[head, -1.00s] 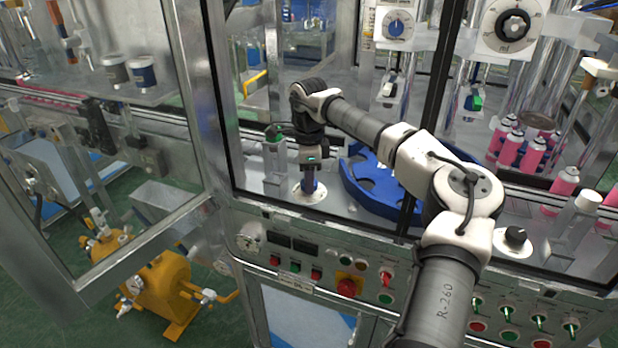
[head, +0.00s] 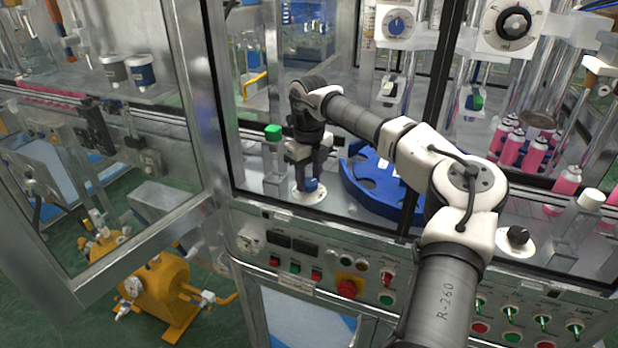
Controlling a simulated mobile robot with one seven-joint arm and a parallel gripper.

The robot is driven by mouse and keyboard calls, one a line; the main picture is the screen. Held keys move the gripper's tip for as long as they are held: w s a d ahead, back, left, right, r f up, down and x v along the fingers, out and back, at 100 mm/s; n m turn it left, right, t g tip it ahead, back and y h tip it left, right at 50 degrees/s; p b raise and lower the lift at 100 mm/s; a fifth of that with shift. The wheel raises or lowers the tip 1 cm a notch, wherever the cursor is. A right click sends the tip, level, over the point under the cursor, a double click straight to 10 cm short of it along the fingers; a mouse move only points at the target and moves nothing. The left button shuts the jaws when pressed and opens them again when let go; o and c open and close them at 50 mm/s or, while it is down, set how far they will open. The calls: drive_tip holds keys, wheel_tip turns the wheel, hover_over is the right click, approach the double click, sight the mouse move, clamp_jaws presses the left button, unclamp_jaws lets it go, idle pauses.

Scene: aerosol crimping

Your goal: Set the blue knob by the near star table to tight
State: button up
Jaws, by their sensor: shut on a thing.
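The blue knob (head: 312,185) sits on a round white dial plate (head: 308,197) on the machine deck, left of the blue star table (head: 365,192). My gripper (head: 309,181) points straight down over the knob and is shut on it. The fingers hide most of the knob, so its pointer and the dial marks cannot be read.
A post with a green top (head: 273,133) stands close to the left of my gripper. Pink cans (head: 533,155) and a black knob (head: 517,237) are at the right. A control panel (head: 330,262) runs along the front.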

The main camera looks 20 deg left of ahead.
sight(309, 181)
drive_tip(key=shift+m, duration=0.6)
drive_tip(key=o, duration=1)
drive_tip(key=shift+r, duration=0.1)
wheel_tip(309, 181, up, 14)
drive_tip(key=b, duration=0.2)
